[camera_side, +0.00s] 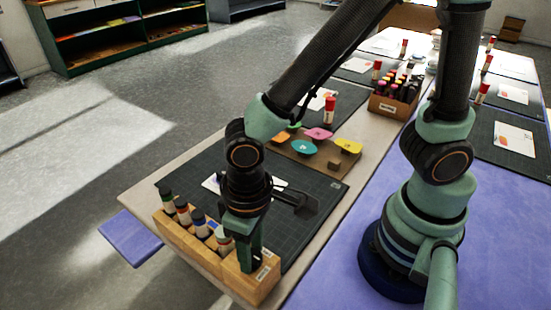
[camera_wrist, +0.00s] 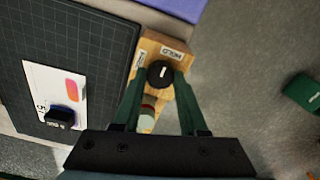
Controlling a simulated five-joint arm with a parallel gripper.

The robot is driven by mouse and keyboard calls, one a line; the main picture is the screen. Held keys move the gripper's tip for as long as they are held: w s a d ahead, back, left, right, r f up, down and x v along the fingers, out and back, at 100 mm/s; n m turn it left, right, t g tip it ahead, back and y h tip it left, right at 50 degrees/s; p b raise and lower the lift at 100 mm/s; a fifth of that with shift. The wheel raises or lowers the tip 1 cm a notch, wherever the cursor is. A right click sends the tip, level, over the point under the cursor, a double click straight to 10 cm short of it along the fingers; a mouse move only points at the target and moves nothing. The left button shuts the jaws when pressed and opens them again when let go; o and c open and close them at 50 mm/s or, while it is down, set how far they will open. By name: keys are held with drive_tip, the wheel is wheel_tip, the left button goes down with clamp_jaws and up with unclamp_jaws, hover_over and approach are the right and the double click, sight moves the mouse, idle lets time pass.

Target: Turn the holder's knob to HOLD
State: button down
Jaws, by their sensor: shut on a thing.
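The wooden holder (camera_side: 190,240) stands along the near edge of the dark cutting mat, and its end shows in the wrist view (camera_wrist: 175,43). Its round black knob (camera_wrist: 160,73) carries a white pointer line. One label reading HOLD (camera_wrist: 172,53) is beyond the knob, and a second label (camera_wrist: 139,59), too small to read, is at its left. The pointer slants toward the upper side, near the HOLD label; its exact setting is hard to tell. My gripper (camera_side: 248,262) points down at the holder's right end, its fingers shut on either side of the knob. The knob is hidden in the side view.
Several capped bottles (camera_side: 183,211) stand in the holder beside my gripper. A white card (camera_wrist: 60,95) with a dark block (camera_wrist: 61,117) lies on the cutting mat (camera_wrist: 95,45). A wooden board (camera_side: 313,158) with coloured pieces and a marker box (camera_side: 392,106) are farther back.

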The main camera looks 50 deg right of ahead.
sight(254, 254)
drive_tip(key=shift+d+m, duration=0.1)
drive_tip(key=shift+m, duration=0.5)
drive_tip(key=shift+c, duration=2.2)
unclamp_jaws()
wheel_tip(254, 254, up, 12)
drive_tip(key=shift+s, duration=0.1)
drive_tip(key=w+d+r+m+t, duration=0.1)
drive_tip(key=w+d+r+t, duration=0.1)
drive_tip(key=d, duration=0.8)
drive_tip(key=w+d+r+t, duration=0.2)
drive_tip(key=w+d, duration=0.3)
drive_tip(key=d, duration=0.5)
drive_tip(key=shift+d+r+m+t, duration=0.2)
drive_tip(key=shift+r+m+t, duration=0.2)
drive_tip(key=shift+t, duration=0.3)
